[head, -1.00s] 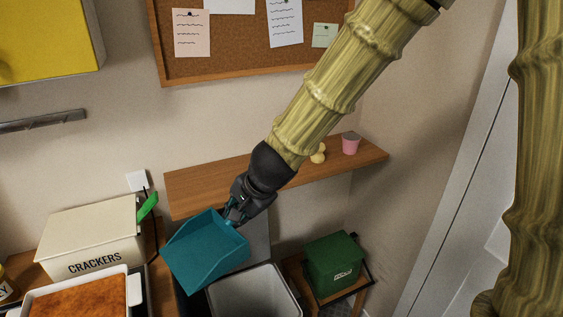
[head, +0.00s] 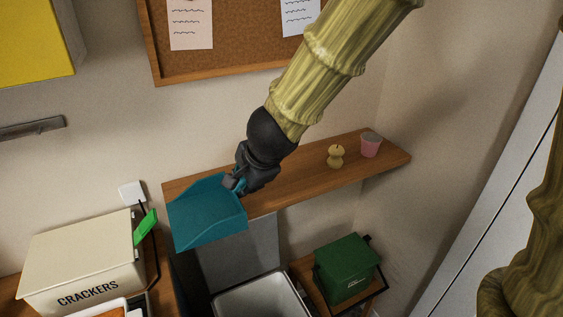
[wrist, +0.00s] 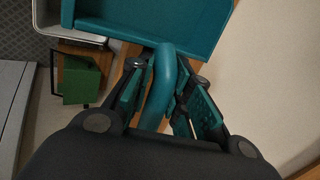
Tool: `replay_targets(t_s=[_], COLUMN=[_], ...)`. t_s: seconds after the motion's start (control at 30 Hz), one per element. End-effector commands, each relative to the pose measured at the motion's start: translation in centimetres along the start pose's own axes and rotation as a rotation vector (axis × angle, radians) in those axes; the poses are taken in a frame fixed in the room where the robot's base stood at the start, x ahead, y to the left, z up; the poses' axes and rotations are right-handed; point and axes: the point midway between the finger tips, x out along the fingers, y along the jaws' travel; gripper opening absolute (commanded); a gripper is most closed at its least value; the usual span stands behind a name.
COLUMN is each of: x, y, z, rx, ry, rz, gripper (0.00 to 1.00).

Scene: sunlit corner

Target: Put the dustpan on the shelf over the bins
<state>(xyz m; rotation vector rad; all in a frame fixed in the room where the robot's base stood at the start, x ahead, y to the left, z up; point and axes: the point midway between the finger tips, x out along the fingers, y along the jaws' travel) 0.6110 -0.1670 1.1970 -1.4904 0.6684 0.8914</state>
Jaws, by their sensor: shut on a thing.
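The teal dustpan (head: 207,213) is held by its handle in my gripper (head: 236,184), which is shut on it. In the wrist view the dustpan's handle (wrist: 163,82) runs between the gripper fingers (wrist: 160,100). In the head view the pan overlaps the left end of the wooden shelf (head: 300,186); I cannot tell whether it touches the shelf. The shelf is on the wall above an open grey bin (head: 262,293) and a green bin (head: 345,268). My wrist hides part of the shelf's middle and left.
A small yellowish object (head: 336,157) and a pink cup (head: 371,145) stand towards the shelf's right end. A corkboard (head: 240,52) hangs above. The shelf between gripper and yellowish object looks clear.

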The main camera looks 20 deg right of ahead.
Motion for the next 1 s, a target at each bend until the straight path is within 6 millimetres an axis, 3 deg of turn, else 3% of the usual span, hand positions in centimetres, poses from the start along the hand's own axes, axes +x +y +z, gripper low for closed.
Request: replay_targets(t_s=[0.6,1.0], x=[5.1,6.6], y=[-6.4,-8.0], z=[-8.3,-11.0], rx=[-0.005,-0.005], ry=[-0.006,-0.004], rz=[0.000,0.000], gripper=[0.00,0.00])
